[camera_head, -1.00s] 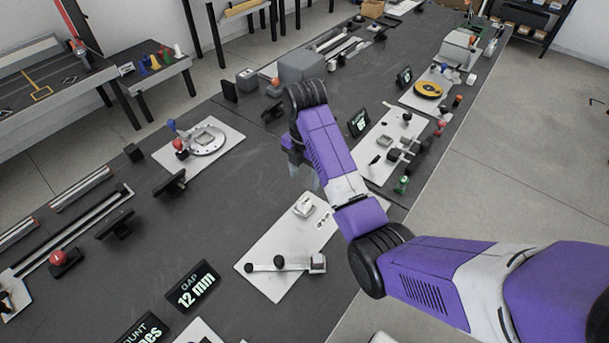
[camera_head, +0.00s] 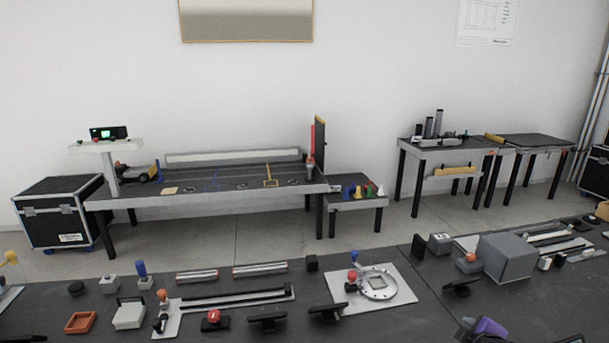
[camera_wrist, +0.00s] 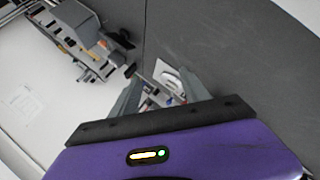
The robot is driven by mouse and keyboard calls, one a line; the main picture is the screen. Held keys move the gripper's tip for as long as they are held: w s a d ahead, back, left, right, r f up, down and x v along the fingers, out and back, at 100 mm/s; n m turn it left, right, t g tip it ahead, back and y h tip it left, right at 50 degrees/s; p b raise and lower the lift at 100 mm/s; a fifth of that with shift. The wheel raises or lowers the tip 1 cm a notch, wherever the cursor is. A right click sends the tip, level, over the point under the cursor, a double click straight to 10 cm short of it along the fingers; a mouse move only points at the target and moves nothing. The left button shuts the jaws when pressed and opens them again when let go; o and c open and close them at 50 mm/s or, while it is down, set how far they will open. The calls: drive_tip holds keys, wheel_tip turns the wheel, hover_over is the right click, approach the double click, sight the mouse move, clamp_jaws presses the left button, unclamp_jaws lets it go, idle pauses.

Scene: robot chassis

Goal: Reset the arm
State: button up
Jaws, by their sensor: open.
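My gripper (camera_wrist: 160,88) shows in the wrist view with its two grey fingers spread apart. It is open, and no object is visibly held between the fingers. In the head view only a small purple part of my arm shows at the bottom edge, right of the middle; the gripper itself cannot be made out there. Beyond the fingers in the wrist view are small white and grey things, too small to name.
A dark workbench (camera_head: 230,322) crosses the head view's foreground. It carries a white plate with a round fixture (camera_head: 378,284), a red button (camera_head: 211,320), a grey box (camera_head: 507,257) and rails. Further tables (camera_head: 225,203) stand by the wall, with open floor between.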

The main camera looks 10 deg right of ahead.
drive_tip(key=s+a+r+m+t+b, duration=0.2)
drive_tip(key=s+a+m+t, duration=0.55)
drive_tip(key=s+a, duration=1)
drive_tip(key=s+a+g+y+b, duration=0.1)
drive_tip(key=s+a+y, duration=0.1)
drive_tip(key=s, duration=1)
drive_tip(key=s+a+g+y+b, duration=0.1)
drive_tip(key=s+a, duration=0.4)
drive_tip(key=s, duration=0.6)
drive_tip(key=shift+s+r+y+b, duration=0.25)
drive_tip(key=shift+s+y+b, duration=0.1)
drive_tip(key=shift+y, duration=0.15)
drive_tip(key=shift+c, duration=0.4)
